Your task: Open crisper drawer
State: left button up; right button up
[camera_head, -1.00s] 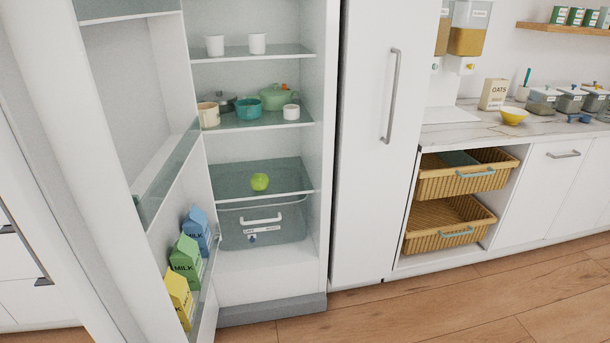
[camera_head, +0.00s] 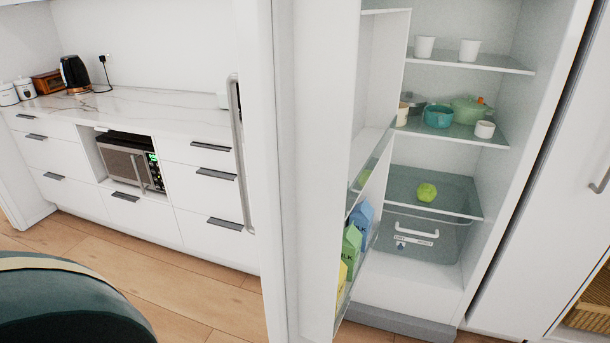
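The crisper drawer (camera_head: 416,253) is a clear bin with a white bar handle (camera_head: 411,229) and a label, low in the open fridge. It is shut, under a glass shelf (camera_head: 459,200) that bears a green apple (camera_head: 427,192). The fridge door (camera_head: 310,170) stands open to the left, with milk cartons (camera_head: 353,244) in its lower bin. The door hides part of the fridge's left side. Neither of my grippers is in view.
Cups and pots (camera_head: 438,116) stand on the upper fridge shelves. A counter with drawers (camera_head: 205,187) and a microwave (camera_head: 132,161) is at left. A dark teal rounded thing (camera_head: 70,305) fills the lower left corner. Wooden floor (camera_head: 215,295) lies open before the counter.

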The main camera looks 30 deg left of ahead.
aim_at(463, 230)
jog(key=k+j, duration=0.1)
jog(key=j, duration=1.3)
jog(key=k+j, duration=0.15)
jog(key=j, duration=0.55)
jog(key=z, duration=0.55)
jog(key=i+l+z, duration=0.1)
jog(key=z, duration=0.5)
jog(key=i+z, duration=0.1)
jog(key=z, duration=1.05)
jog(key=i+j+z, duration=0.1)
jog(key=z, duration=0.45)
jog(key=j+z, duration=0.1)
jog(key=z, duration=0.45)
jog(key=i+j+z, duration=0.1)
jog(key=z, duration=0.5)
jog(key=j+z, duration=0.1)
jog(key=z, duration=0.45)
jog(key=j+z, duration=0.35)
jog(key=j, duration=0.15)
jog(key=j+z, duration=0.35)
jog(key=j, duration=0.15)
jog(key=j+u, duration=0.2)
jog(key=u, duration=0.25)
jog(key=i+j+u, duration=0.1)
jog(key=u, duration=0.35)
jog(key=i+j+u, duration=0.1)
jog(key=u, duration=0.35)
jog(key=i+j, duration=0.05)
jog(key=j, duration=0.05)
